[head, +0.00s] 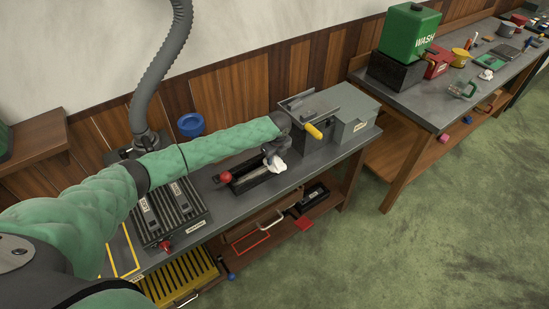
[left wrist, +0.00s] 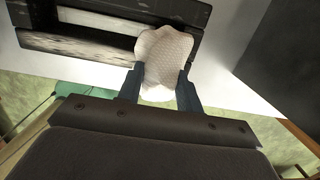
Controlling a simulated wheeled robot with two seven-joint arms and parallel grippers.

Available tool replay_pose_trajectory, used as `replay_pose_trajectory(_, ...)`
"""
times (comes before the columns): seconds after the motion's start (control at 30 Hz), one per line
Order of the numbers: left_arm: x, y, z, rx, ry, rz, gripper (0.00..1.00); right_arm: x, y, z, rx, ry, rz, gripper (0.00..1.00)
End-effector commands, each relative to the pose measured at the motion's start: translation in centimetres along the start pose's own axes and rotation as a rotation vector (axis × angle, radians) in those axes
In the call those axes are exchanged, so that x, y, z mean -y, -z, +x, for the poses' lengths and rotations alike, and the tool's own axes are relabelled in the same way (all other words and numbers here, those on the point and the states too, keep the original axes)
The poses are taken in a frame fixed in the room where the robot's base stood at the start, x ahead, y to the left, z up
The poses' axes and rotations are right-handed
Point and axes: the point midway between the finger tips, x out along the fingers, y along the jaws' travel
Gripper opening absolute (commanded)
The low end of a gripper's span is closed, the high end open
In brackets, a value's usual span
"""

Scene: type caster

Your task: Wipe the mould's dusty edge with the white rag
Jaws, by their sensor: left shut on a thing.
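My left gripper (head: 274,152) is shut on the white rag (head: 276,165), above the right end of the mould (head: 245,178) on the grey workbench. In the left wrist view the rag (left wrist: 163,60) is bunched between the two fingers of my left gripper (left wrist: 160,88). There the rag overlaps the end of the mould (left wrist: 80,45), a dark frame with a pale slot. The mould's near edge shows light dusty streaks. I cannot tell how firmly the rag touches it. The arm hides part of the mould in the head view. My right gripper is not in view.
A red knob (head: 225,177) stands at the mould's left end. A grey machine with a yellow handle (head: 314,131) is right of the gripper. A ribbed dark plate (head: 168,212) lies to the left, and a blue bowl (head: 191,124) behind. A second bench (head: 425,105) stands at right.

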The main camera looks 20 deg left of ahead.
Motion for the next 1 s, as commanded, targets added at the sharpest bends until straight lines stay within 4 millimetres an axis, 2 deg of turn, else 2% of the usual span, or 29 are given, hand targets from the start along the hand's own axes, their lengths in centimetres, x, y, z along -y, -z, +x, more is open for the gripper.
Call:
replay_pose_trajectory(0.2, 0.0, -0.3, -2.1, 0.000, 0.001, 0.000, 0.17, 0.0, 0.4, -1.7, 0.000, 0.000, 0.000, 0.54)
replay_pose_trajectory(0.63, 0.0, -0.7, -5.2, 0.001, 0.000, 0.000, 0.17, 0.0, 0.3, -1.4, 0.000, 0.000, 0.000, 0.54)
replay_pose_trajectory(1.0, 0.0, -0.7, -5.6, 0.000, 0.001, 0.000, 0.17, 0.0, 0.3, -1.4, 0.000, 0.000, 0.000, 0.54)
